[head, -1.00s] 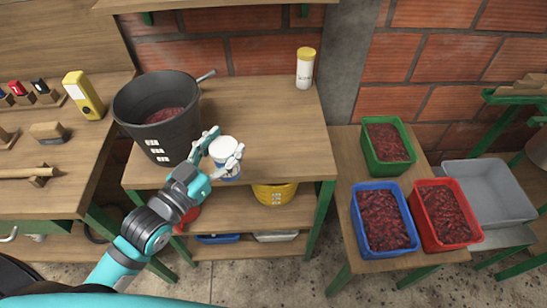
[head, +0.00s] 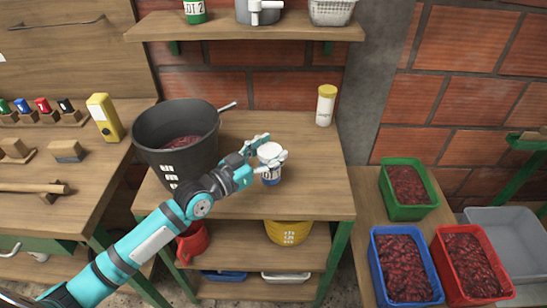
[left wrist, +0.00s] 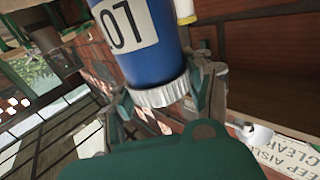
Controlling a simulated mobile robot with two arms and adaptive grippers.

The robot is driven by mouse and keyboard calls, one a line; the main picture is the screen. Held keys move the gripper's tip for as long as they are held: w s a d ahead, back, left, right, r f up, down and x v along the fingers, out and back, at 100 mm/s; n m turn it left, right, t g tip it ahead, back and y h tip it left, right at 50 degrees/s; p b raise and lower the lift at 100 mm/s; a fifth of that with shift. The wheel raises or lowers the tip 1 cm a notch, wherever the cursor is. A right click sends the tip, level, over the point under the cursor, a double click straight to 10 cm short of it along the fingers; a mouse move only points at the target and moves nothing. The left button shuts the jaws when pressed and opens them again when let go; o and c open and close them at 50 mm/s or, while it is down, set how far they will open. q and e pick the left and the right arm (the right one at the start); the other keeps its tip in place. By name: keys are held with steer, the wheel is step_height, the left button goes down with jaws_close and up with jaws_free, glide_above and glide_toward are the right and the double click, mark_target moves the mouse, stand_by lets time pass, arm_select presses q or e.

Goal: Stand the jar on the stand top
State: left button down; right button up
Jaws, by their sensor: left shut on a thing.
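The jar (head: 270,173) is blue and white with a pale top, and my left gripper (head: 268,155) is shut around it. In the left wrist view the jar (left wrist: 155,62) shows a blue body, a white label reading 07 and a ridged silvery lid between the fingers. The jar appears upright over the wooden stand top (head: 310,190), near its middle. I cannot tell whether its base touches the wood. The fingers hide part of the jar. My right gripper is not in view.
A black bucket (head: 170,150) of red cherries stands left of the jar, its handle pointing right. A yellow-capped white bottle (head: 326,106) stands at the back right. The stand top's right side is clear. A shelf (head: 240,28) hangs above. Green (head: 408,208), blue and red crates sit right.

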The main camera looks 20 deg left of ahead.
arm_select(q)
steer(key=shift+w+d+f, duration=0.1)
steer(key=shift+w+d, duration=0.1)
steer(key=shift+w, duration=0.6)
steer(key=shift+f, duration=1.7)
steer(key=shift+b, duration=0.3)
steer(key=shift+f, duration=0.2)
steer(key=shift+c, duration=2.4)
jaws_free()
steer(key=shift+r, duration=0.1)
